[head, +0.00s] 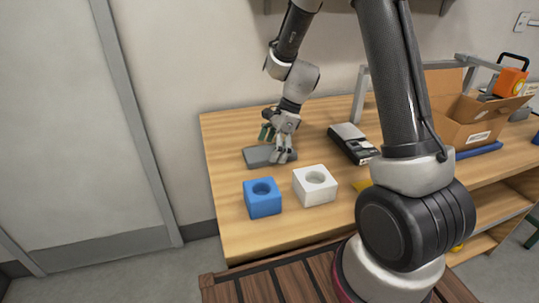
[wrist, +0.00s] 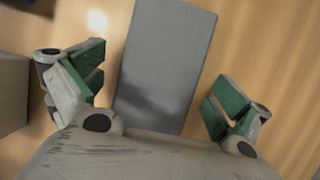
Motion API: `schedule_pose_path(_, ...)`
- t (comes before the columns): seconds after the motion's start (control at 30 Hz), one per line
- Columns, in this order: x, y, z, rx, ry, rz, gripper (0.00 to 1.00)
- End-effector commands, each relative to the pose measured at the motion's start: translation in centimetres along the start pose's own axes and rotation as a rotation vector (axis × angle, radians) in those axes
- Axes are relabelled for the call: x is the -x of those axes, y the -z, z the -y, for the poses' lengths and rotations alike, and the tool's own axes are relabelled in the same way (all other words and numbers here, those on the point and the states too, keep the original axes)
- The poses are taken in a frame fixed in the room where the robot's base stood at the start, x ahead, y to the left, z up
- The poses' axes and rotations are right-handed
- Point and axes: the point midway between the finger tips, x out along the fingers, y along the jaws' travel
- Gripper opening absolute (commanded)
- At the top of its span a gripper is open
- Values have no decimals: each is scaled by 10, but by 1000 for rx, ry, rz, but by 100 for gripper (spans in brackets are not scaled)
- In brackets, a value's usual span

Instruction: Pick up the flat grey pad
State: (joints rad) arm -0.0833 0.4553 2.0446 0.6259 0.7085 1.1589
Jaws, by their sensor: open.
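The flat grey pad (head: 257,157) lies on the wooden table (head: 230,221) toward its back left. In the wrist view the pad (wrist: 163,62) runs from the top edge down to my gripper's body, which hides its near end. My gripper (head: 283,153) points down over the pad's right part in the head view. In the wrist view my gripper (wrist: 155,92) is open and empty, with one green-padded finger on each side of the pad. Gaps of table show between the pad and both fingers. I cannot tell how high the fingertips are above the table.
A blue block with a round hole (head: 262,199) and a white one (head: 315,186) stand in front of the pad. A black-and-white scale (head: 353,143) lies to the right. A cardboard box (head: 474,126) stands further right. The table's left end is clear.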

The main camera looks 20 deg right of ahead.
Motion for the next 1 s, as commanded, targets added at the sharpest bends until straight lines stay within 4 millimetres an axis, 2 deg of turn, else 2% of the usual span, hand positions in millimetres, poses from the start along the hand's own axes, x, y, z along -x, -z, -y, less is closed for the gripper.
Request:
schedule_pose_path(0.13,0,0,0,0,0,0,100)
schedule_pose_path(0.2,0,0,0,0,0,0,87)
schedule_pose_path(0.37,0,0,0,0,0,0,65)
schedule_pose_path(0.77,4,-2,0,0,2,0,65)
schedule_pose_path(0.87,17,-7,1,2,3,1,65)
schedule_pose_path(1.0,44,-18,1,3,4,1,65)
